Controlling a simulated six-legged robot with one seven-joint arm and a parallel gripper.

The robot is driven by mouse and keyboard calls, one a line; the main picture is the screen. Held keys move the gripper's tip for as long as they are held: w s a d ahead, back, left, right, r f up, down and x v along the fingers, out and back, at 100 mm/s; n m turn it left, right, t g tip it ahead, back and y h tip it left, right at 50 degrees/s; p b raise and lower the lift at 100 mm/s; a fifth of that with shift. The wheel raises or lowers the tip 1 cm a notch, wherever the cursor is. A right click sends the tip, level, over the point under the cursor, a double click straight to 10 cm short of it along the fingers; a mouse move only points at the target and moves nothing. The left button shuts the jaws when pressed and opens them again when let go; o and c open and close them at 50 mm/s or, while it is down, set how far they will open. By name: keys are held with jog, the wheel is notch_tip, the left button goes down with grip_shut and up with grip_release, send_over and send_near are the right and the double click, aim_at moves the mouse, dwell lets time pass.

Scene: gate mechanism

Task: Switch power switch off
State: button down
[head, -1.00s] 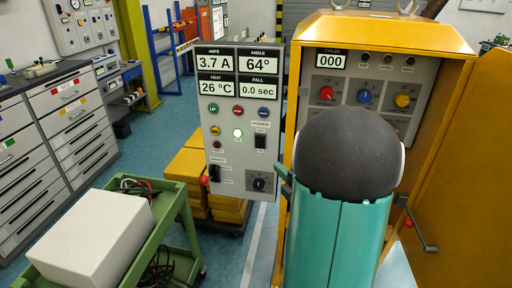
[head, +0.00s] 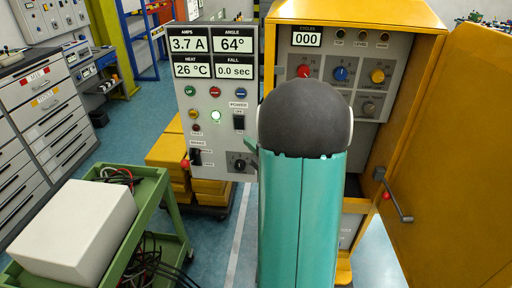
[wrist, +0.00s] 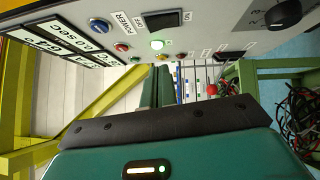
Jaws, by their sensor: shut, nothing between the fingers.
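The power switch (head: 239,122) is a black rocker under the POWER and OFF labels on the grey control panel (head: 203,150). That lamp also glows in the head view (head: 215,115). My gripper (wrist: 157,75) is shut and empty, its teal fingers pointing toward the panel near the lamp. It looks apart from the switch, though the exact gap is unclear. In the head view my arm hides most of the gripper.
A yellow cabinet (head: 352,12) with an open door (head: 455,150) and a crank handle stands right of the panel. A green cart (head: 150,215) carrying a white box (head: 72,232) is at the lower left. Blue floor lies between cart and panel.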

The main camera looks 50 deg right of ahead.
aim_at(235, 121)
jog(key=w+d, duration=0.1)
jog(key=w, duration=0.1)
jog(key=w+d, duration=0.1)
jog(key=w, duration=0.1)
jog(key=w+d+r, duration=0.1)
jog(key=w, duration=0.2)
jog(key=shift+w+d, duration=0.1)
jog(key=shift+d, duration=0.1)
jog(key=shift+w+d, duration=0.2)
jog(key=shift+r, duration=0.1)
jog(key=shift+w+d+r, duration=0.1)
jog(key=shift+m, duration=0.3)
